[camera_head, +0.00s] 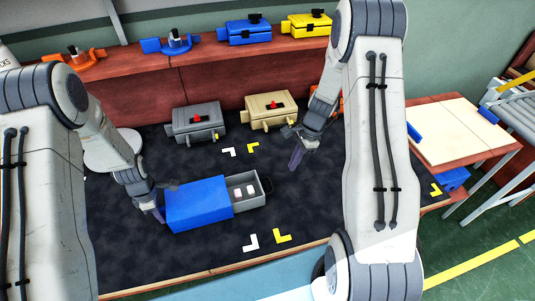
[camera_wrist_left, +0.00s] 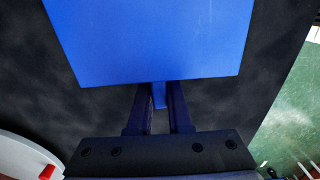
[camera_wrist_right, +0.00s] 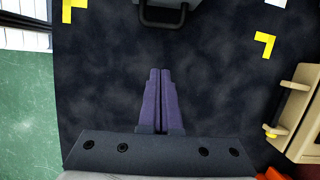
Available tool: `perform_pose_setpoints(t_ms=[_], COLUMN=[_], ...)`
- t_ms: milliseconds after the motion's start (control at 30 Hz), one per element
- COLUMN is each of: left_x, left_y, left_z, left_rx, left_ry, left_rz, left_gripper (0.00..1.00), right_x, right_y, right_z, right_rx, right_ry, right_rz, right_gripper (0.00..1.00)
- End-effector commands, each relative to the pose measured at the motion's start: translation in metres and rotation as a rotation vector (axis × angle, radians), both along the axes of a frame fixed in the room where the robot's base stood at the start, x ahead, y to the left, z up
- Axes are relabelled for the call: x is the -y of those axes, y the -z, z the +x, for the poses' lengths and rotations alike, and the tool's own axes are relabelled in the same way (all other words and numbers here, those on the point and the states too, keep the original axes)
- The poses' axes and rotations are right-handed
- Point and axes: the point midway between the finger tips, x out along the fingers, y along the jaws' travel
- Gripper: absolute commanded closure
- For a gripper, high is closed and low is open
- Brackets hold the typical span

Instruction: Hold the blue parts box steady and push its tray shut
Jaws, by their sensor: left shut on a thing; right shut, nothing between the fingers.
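The blue parts box (camera_head: 199,203) lies on the dark mat in the head view. Its grey tray (camera_head: 246,190) sticks out to the right, with small white parts (camera_head: 244,190) inside and a dark handle (camera_head: 267,183) at its end. My left gripper (camera_head: 160,213) is at the box's left end. In the left wrist view its fingers are shut on a blue tab of the box (camera_wrist_left: 158,95). My right gripper (camera_head: 296,160) is shut and empty above the mat, right of and beyond the tray handle. The handle shows ahead of its fingertips in the right wrist view (camera_wrist_right: 163,20).
A grey box (camera_head: 197,124) and a beige box (camera_head: 269,110) stand behind on the mat. Several coloured boxes line the raised red shelf (camera_head: 215,75). White and yellow corner marks (camera_head: 282,236) lie on the mat. The mat between tray and right gripper is clear.

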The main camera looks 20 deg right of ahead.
Motion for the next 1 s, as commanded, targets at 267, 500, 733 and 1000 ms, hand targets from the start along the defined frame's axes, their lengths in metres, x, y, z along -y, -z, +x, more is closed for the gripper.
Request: perform_pose_setpoints(t_ms=[267,500,733,1000], left_x=[0.0,0.0,0.0,0.0], left_y=[0.0,0.0,0.0,0.0], left_z=[0.0,0.0,0.0,0.0], left_rx=[0.001,0.001,0.001,0.001], left_ry=[-0.001,-0.001,-0.001,-0.001], left_rz=[0.0,0.0,0.0,0.0], left_gripper=[1.0,1.0,1.0,1.0], right_x=[-0.026,-0.049,-0.052,-0.061], right_y=[0.044,0.049,0.05,0.05], right_z=[0.0,-0.001,-0.001,-0.001], right_rx=[0.0,0.001,0.001,0.001], right_ry=[-0.007,-0.004,-0.004,-0.006], right_rz=[-0.001,-0.002,-0.002,-0.001], right_gripper=[1.0,1.0,1.0,1.0])
